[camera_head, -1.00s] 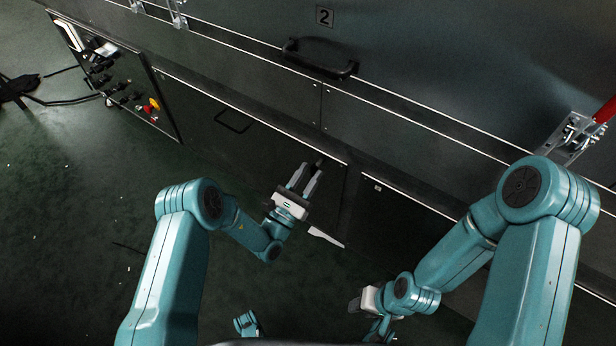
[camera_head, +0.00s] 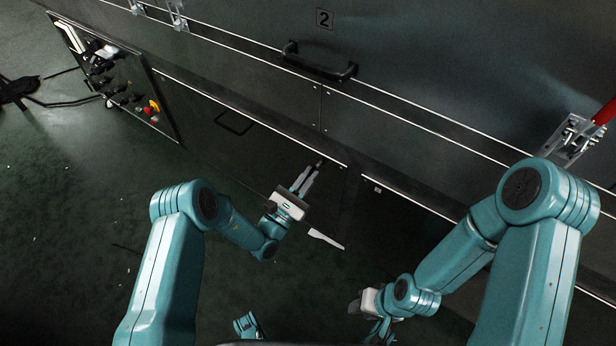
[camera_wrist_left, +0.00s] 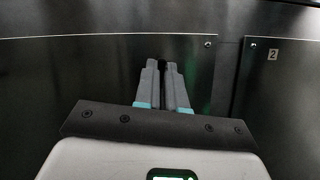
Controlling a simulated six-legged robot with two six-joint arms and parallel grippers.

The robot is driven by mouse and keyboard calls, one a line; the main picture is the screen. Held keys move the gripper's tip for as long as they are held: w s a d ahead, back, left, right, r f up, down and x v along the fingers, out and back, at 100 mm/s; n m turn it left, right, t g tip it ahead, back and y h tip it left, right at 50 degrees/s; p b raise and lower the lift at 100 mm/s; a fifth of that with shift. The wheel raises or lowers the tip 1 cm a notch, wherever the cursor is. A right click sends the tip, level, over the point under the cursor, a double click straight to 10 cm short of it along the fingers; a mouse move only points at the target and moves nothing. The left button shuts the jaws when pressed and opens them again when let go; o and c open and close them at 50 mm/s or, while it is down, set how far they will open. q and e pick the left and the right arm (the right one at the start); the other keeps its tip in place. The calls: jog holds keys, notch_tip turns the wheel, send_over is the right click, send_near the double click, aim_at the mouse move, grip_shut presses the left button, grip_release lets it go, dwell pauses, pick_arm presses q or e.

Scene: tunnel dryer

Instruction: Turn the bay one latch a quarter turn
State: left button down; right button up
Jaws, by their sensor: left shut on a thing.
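The bay one latch (camera_head: 320,163) is a small piece near the upper right corner of the lower dark panel, mostly hidden by my fingers. My left gripper (camera_head: 311,173) reaches up to it in the head view and is shut on it. In the left wrist view the grey fingers of my left gripper (camera_wrist_left: 165,64) lie close together against the dark panel, and the latch between them is hidden. My right gripper (camera_head: 358,304) hangs low at the bottom centre, away from the panels; its jaws are too unclear to read.
The lower panel with a wire handle (camera_head: 233,122) spans the left. A control box (camera_head: 118,85) stands at far left and a red-handled clamp (camera_head: 573,137) at right. The floor at lower left is mostly clear.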

pick_arm(q)
jog(key=shift+a+r+m+g+h+p, duration=0.2)
jog(key=shift+m+g+p, duration=0.75)
jog(key=shift+m, duration=2.3)
jog(key=shift+d+f+m+g+h+p, duration=0.1)
jog(key=shift+m+g+h+p, duration=0.2)
jog(key=shift+m+g, duration=2.1)
jog(key=shift+a+r+m+g+h+p, duration=0.15)
jog(key=shift+m+g+p, duration=0.4)
jog(key=shift+m, duration=3.5)
jog(key=shift+d+f, duration=0.1)
jog(key=c, duration=1.2)
grip_release()
jog(key=shift+w, duration=0.1)
